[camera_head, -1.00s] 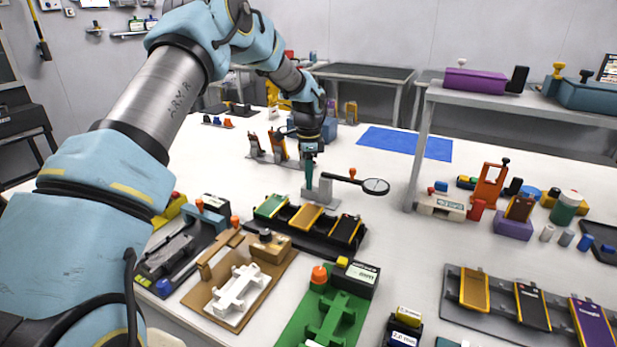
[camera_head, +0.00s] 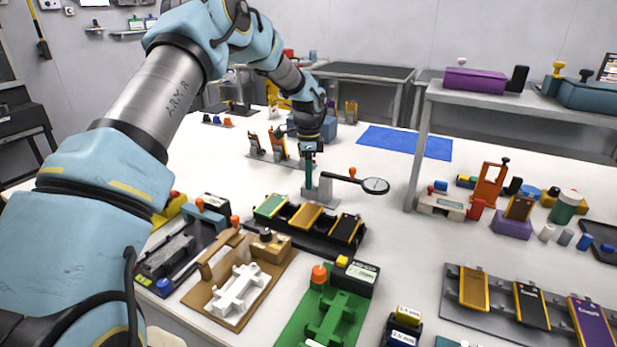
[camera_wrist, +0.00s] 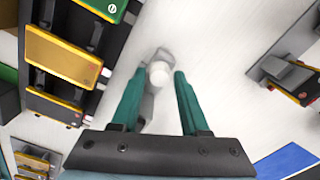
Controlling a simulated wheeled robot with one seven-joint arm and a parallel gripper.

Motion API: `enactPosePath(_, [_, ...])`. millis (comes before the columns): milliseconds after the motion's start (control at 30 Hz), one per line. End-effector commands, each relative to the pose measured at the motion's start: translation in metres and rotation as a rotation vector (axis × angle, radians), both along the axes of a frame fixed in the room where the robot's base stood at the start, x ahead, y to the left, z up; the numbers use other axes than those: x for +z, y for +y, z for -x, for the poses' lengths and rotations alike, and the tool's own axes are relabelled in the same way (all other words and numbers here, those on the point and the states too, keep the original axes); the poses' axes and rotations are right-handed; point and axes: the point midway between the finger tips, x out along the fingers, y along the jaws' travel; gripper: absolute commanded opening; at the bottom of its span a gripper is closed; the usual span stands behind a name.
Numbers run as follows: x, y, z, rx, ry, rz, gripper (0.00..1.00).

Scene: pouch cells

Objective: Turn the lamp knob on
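A magnifier lamp stands on the bench in the head view, with a grey base (camera_head: 322,192), a black arm and a round lens (camera_head: 375,186). An orange knob (camera_head: 352,172) shows near its arm; I cannot tell whether this is the lamp knob. My gripper (camera_head: 309,186) points down beside the lamp's base and partly covers it. In the wrist view the two teal fingers of my gripper (camera_wrist: 158,73) are apart, with a pale round part (camera_wrist: 159,74) between their tips. I cannot tell whether they touch it.
A black tray (camera_head: 290,240) with several cells lies in front of the lamp. Upright holders (camera_head: 277,145) stand to the left. A blue mat (camera_head: 405,143) lies behind to the right. A raised shelf (camera_head: 520,107) stands further right.

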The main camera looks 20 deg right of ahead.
Motion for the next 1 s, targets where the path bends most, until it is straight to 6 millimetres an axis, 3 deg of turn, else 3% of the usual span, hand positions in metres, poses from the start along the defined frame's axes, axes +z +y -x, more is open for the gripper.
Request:
enactPosePath(267, [0.007,0.000,0.000,0.001,-0.001,0.000,0.45])
enactPosePath(700, [0.085,0.000,0.000,0.001,-0.002,0.002,0.45])
enactPosePath(1000, [0.108,0.000,0.000,0.000,0.000,0.000,0.45])
